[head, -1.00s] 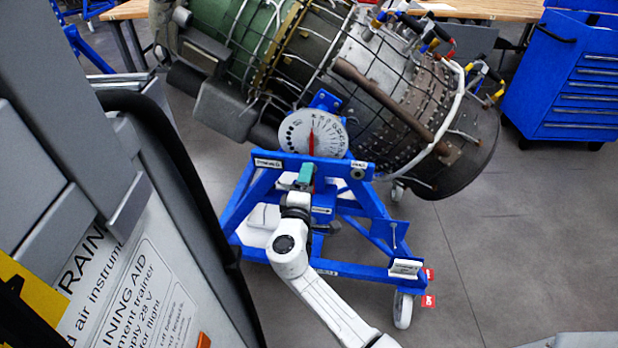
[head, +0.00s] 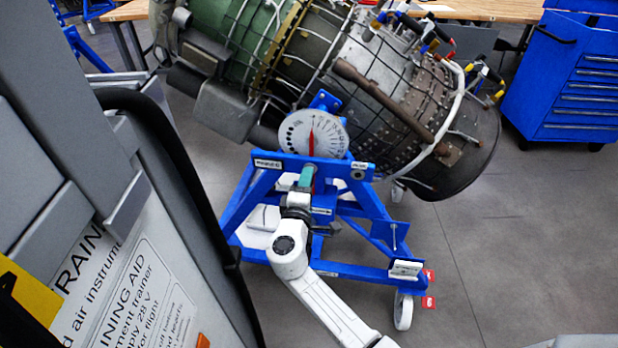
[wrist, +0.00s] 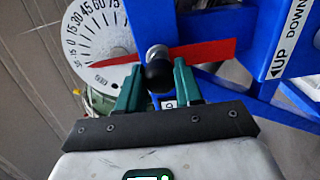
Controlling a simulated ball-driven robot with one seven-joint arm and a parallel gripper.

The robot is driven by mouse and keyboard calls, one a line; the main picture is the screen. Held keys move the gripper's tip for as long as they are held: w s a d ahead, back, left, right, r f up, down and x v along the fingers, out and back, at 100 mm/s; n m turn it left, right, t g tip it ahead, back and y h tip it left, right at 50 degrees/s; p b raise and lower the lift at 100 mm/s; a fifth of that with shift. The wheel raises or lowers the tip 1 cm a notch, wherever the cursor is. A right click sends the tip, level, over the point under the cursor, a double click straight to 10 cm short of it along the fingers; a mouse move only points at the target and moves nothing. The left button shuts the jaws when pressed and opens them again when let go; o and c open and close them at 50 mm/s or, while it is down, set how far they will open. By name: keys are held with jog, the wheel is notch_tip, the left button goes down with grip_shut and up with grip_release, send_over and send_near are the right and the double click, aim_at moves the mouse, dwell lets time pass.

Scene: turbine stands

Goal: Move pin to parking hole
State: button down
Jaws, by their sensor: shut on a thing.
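My gripper (head: 307,177) is at the front of the blue turbine stand, just below the round dial (head: 314,134). In the wrist view its two green fingers (wrist: 158,80) close around the pin's black ball knob (wrist: 158,77). A silver collar (wrist: 157,54) shows behind the knob, at the red pointer (wrist: 207,54). The pin's shaft is hidden, so I cannot tell how deep it sits. The head view does not show the pin clearly. The dial also shows in the wrist view (wrist: 97,42), with numbers along its edge. I cannot make out which hole is the parking hole.
The blue stand frame (head: 372,262) carries the large turbine (head: 400,95) above the dial. An "UP/DOWN" label (wrist: 290,40) is on the frame at right. A grey panel with training signs (head: 120,285) fills the left. A blue tool cabinet (head: 570,85) stands back right. Floor at right is clear.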

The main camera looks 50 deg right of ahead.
jog(key=shift+s+a, duration=0.3)
jog(key=shift+a, duration=0.3)
dwell(0.6)
jog(key=v, duration=0.7)
jog(key=shift+p, duration=0.3)
dwell(0.5)
jog(key=shift+f, duration=0.1)
